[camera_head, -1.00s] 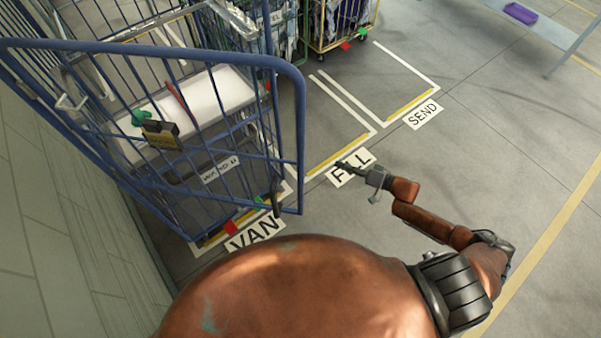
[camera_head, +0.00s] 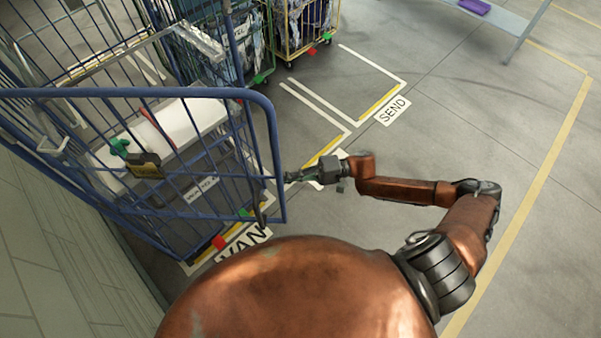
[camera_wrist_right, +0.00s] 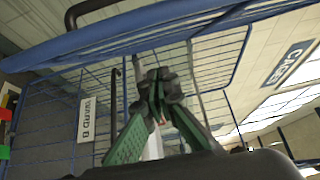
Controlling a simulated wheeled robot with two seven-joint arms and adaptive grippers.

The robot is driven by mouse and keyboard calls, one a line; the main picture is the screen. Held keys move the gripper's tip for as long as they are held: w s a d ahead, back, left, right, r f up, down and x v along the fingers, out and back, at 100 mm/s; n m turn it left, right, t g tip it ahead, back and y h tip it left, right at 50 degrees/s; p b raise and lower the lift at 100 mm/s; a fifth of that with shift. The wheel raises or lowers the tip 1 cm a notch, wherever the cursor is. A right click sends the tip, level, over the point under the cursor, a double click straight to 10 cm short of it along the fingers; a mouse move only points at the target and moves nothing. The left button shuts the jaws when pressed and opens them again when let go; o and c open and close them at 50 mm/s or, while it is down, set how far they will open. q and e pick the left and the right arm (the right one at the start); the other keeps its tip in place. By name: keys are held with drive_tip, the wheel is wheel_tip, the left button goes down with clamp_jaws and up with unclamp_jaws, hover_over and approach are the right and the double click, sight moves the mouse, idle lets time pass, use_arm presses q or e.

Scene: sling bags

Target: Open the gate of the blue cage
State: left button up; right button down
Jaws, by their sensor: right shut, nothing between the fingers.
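The blue cage (camera_head: 95,210) stands at the left in the head view. Its blue gate frame (camera_head: 277,150) faces me, with a rounded upper right corner and an upright right edge. My left gripper is not in view.
Other loaded cages (camera_head: 300,25) stand behind. A pale wall (camera_head: 60,260) runs along the left. The floor to the right (camera_head: 440,140) is clear.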

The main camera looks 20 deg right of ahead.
drive_tip(key=s+a+p, duration=0.1)
drive_tip(key=s+a, duration=0.2)
drive_tip(key=shift+s+p, duration=0.1)
drive_tip(key=shift+p, duration=0.25)
drive_tip(key=shift+s+a, duration=0.1)
